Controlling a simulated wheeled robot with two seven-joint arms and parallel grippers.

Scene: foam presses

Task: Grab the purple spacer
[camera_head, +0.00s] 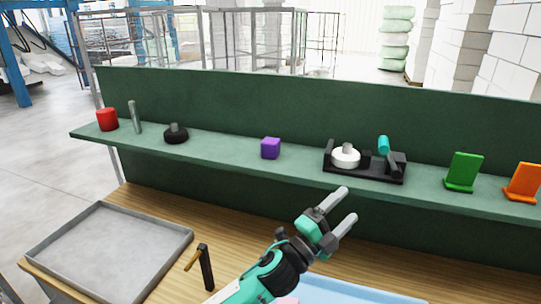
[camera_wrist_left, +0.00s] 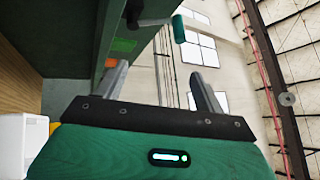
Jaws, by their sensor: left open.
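The purple spacer (camera_head: 270,148) is a small cube on the green shelf (camera_head: 225,153), near its middle. It stands alone, with clear gaps on both sides. My left gripper (camera_head: 345,205) is open and empty in the head view, in front of the shelf and to the right of the spacer, with its fingers pointing up and right. In the left wrist view both fingers of the left gripper (camera_wrist_left: 160,80) are apart with nothing between them. I cannot make out the spacer there. My right gripper is in neither view.
On the shelf are a red cylinder (camera_head: 107,119), a grey rod (camera_head: 136,117), a black ring part (camera_head: 176,134), a black fixture (camera_head: 366,174) with a white disc and teal handle, a green stand (camera_head: 463,172) and an orange stand (camera_head: 523,182). A grey tray (camera_head: 110,250) lies below.

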